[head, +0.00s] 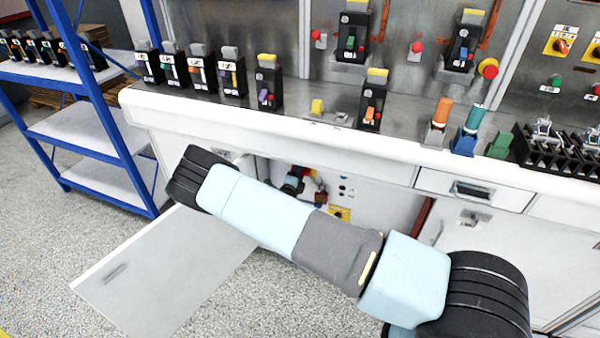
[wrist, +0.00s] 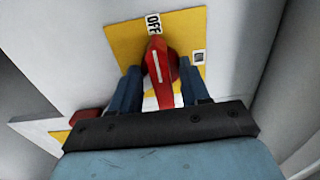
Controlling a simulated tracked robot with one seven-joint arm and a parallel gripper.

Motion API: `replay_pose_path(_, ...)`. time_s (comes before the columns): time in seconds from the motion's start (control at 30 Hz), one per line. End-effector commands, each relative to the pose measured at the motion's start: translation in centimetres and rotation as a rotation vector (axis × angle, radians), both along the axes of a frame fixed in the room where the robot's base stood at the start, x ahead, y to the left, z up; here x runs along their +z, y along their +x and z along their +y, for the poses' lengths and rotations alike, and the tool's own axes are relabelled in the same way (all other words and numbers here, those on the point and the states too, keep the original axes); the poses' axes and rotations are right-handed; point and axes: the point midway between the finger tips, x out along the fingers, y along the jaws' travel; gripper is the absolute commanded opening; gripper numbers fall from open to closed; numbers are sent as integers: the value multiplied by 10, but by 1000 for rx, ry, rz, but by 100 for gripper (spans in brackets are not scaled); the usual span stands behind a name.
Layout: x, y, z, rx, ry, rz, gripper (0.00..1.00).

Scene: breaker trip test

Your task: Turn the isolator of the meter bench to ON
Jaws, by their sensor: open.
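The isolator is a red rotary knob (wrist: 160,66) on a yellow plate (wrist: 118,42) in the wrist view. Its white line runs up toward a label reading OFF (wrist: 154,23). My gripper (wrist: 158,80) is open, with one blue finger on each side of the knob. I cannot tell whether the fingers touch it. In the head view my arm crosses in front of the open cabinet under the bench, and the gripper is hard to make out there. A yellow plate (head: 340,213) shows inside that cabinet.
A white cabinet door (head: 165,275) stands open at lower left. The bench top (head: 205,105) above holds several breakers. A blue shelf rack (head: 105,150) stands at left. Another red part (wrist: 87,117) sits at lower left in the wrist view.

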Motion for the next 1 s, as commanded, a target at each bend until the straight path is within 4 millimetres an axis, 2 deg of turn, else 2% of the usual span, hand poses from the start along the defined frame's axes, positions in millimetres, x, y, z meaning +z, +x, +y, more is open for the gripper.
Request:
replay_pose_path(0.13, 0, 7, -3, -1, 0, -1, 46)
replay_pose_path(0.43, 0, 8, -3, -1, 0, -1, 45)
replay_pose_path(0.9, 0, 7, -3, 0, 0, 0, 0)
replay_pose_path(1.0, 0, 7, -3, 0, 0, 1, 0)
